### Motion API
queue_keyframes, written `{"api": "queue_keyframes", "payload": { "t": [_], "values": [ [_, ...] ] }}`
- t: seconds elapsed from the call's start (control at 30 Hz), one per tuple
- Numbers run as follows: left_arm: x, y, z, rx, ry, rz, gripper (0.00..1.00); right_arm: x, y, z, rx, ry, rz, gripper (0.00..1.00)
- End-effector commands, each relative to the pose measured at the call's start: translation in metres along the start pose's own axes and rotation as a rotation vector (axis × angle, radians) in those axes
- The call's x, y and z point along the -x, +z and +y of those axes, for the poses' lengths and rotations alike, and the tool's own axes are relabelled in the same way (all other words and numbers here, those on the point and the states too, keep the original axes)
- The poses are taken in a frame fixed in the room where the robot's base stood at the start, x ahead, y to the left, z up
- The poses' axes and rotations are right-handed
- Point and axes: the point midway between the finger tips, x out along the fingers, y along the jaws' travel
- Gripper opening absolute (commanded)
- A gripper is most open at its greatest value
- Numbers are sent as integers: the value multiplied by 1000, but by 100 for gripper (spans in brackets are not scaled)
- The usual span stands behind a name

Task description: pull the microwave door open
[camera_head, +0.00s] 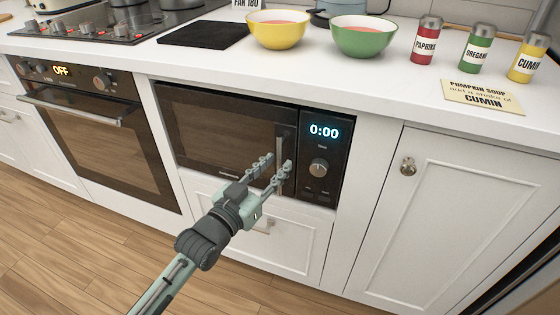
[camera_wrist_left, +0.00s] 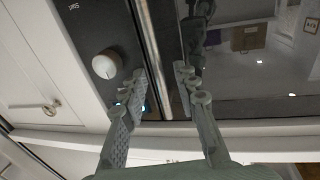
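The black built-in microwave (camera_head: 215,128) sits in the white cabinet with its door closed. Its upright bar handle (camera_head: 279,146) is at the right side of the door, next to the control panel (camera_head: 321,150) reading 0:00. My left gripper (camera_head: 277,165) is open in front of the door, with its fingertips on either side of the handle's lower part. In the left wrist view the bar (camera_wrist_left: 163,60) runs between the two spread fingers (camera_wrist_left: 162,78), and I see no firm grip on it. Whether a fingertip touches it I cannot tell. My right gripper is not in view.
An oven (camera_head: 95,125) is to the left. A drawer (camera_head: 290,245) lies below the microwave and a cabinet door (camera_head: 460,215) to the right. The counter above holds a yellow bowl (camera_head: 278,32), a green bowl (camera_head: 362,40) and shakers. The wooden floor in front is clear.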

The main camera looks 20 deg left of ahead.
Motion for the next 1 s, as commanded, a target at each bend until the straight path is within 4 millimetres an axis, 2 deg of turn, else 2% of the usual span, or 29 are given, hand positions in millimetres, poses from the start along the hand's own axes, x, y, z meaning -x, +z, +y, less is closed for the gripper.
{"api": "queue_keyframes", "payload": {
  "t": [0.1, 0.2, 0.47, 0.53, 0.73, 1.0],
  "values": [
    [-15, 0, 0, 1, -1, 0, 30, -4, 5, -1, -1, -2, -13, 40],
    [-21, 0, 0, 1, 0, -2, 30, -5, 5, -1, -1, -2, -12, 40],
    [-23, 1, 0, 0, 0, -3, 30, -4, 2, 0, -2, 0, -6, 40],
    [-23, 1, 0, 0, 0, -3, 25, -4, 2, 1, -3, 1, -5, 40],
    [-22, 1, 0, 0, 0, -2, 0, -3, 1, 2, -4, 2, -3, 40],
    [-22, 1, 0, 0, 0, -2, 0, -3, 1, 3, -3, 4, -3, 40]
  ]
}}
